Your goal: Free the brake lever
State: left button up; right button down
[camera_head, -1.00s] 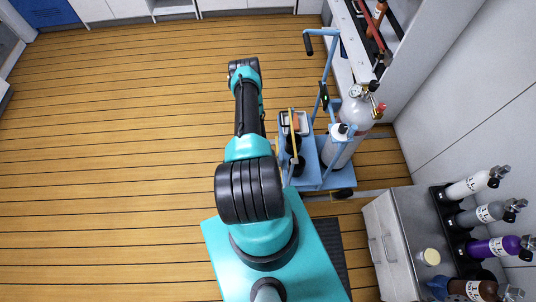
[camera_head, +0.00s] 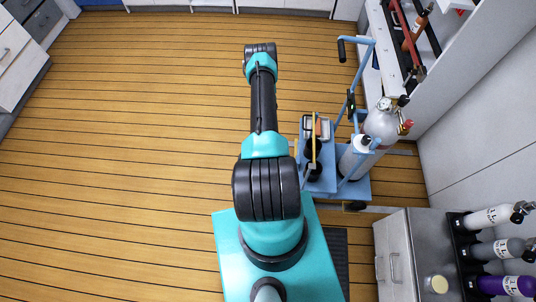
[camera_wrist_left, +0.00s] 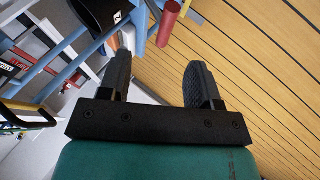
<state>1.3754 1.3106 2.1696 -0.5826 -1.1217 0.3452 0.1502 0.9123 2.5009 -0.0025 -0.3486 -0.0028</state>
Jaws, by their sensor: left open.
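A blue trolley (camera_head: 319,180) stands on the floor to the right of my arm in the head view. It carries gas cylinders, with a tall blue handle (camera_head: 360,40) rising at the back. I cannot make out the brake lever for sure. My left gripper (camera_wrist_left: 160,72) shows in the left wrist view with its two black fingers apart and nothing between them. Just beyond it is a dark red cylinder (camera_wrist_left: 170,22) beside a blue tube; I cannot tell whether it is the lever. The gripper is hidden in the head view. My right gripper is not in view.
A grey cabinet (camera_head: 394,262) with a rack of cylinders (camera_head: 492,217) stands at the lower right. A wall shelf (camera_head: 385,45) is behind the trolley at the upper right. Drawers (camera_head: 20,60) stand at the upper left. The wooden floor (camera_head: 130,150) to the left is clear.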

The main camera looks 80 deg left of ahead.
pick_arm(q)
jog(key=v, duration=0.9)
jog(key=shift+w, duration=0.1)
